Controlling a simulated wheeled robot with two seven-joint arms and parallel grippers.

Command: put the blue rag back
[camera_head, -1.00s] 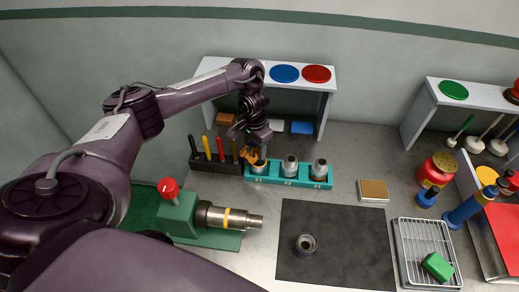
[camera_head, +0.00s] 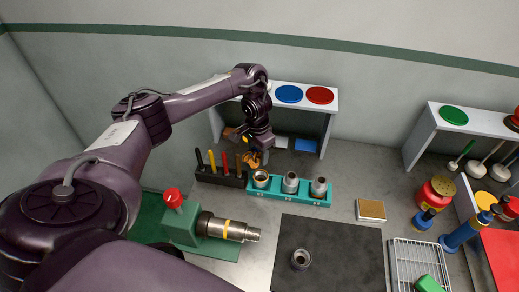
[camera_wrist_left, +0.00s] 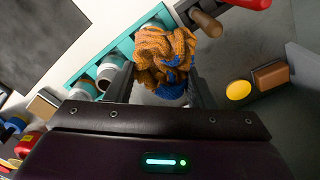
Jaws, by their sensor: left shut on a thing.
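My left gripper (camera_head: 254,158) is shut on a crumpled knitted rag, mostly orange-brown. It hangs just behind the left end of a teal rack (camera_head: 288,197). In the left wrist view the rag (camera_wrist_left: 165,52) shows blue patches between the fingers, and its folds bulge out past the jaws. No wholly blue rag can be made out. My right gripper is not in view.
The rack holds several metal fittings. A black block (camera_head: 221,176) with upright coloured handles stands left of it. The back shelf (camera_head: 329,96) carries blue and red discs. A green vise (camera_head: 183,222) grips a pipe at front left. A dark mat (camera_head: 335,250) holds one fitting.

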